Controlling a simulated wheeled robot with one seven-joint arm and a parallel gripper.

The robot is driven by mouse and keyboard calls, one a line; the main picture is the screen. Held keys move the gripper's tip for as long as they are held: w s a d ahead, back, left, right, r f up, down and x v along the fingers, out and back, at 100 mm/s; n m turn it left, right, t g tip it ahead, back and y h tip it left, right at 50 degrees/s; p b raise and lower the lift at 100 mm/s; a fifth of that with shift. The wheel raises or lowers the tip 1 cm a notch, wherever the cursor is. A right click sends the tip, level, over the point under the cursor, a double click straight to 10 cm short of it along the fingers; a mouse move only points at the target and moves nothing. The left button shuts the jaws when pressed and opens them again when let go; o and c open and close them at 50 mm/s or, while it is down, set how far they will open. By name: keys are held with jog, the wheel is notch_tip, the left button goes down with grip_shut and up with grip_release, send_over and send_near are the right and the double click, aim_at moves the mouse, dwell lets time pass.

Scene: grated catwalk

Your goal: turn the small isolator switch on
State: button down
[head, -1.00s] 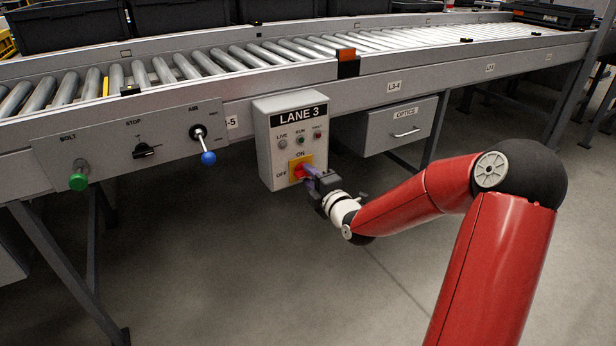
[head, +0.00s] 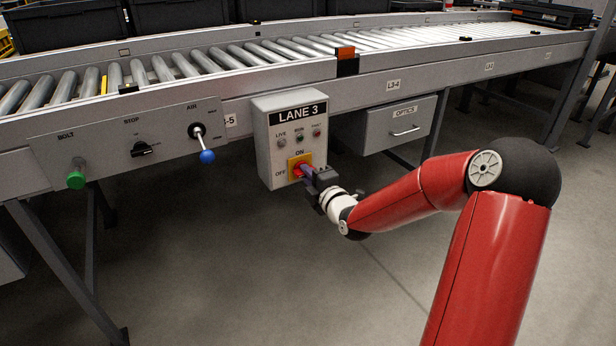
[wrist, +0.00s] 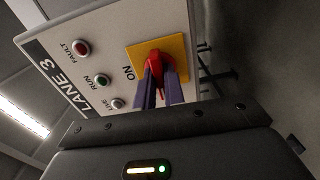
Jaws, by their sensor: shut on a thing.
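The isolator switch is a red rotary handle (head: 296,171) on a yellow plate (head: 292,162), low on the front of the grey LANE 3 box (head: 262,150). ON is printed above the plate and OFF to its left. My gripper (head: 307,172) reaches it from the lower right. In the wrist view the two purple-grey fingers (wrist: 160,88) are closed around the red handle (wrist: 157,60), in front of the yellow plate (wrist: 180,50). ON shows left of the plate there; OFF is hidden. The fingers cover part of the handle, so its exact angle is unclear.
The box hangs on the roller conveyor's side. To its left are a green BOLT knob (head: 76,179), a black STOP switch (head: 143,149) and a blue-tipped AIR lever (head: 206,156). An OPTICS drawer (head: 402,126) is at right. The floor below is clear.

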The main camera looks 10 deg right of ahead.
jog(key=shift+f+b, duration=0.2)
jog(key=shift+b, duration=0.25)
jog(key=shift+r+m+b, duration=0.15)
jog(key=shift+m+b, duration=1.15)
jog(key=shift+m, duration=7.5)
jog(key=c, duration=1.5)
grip_release()
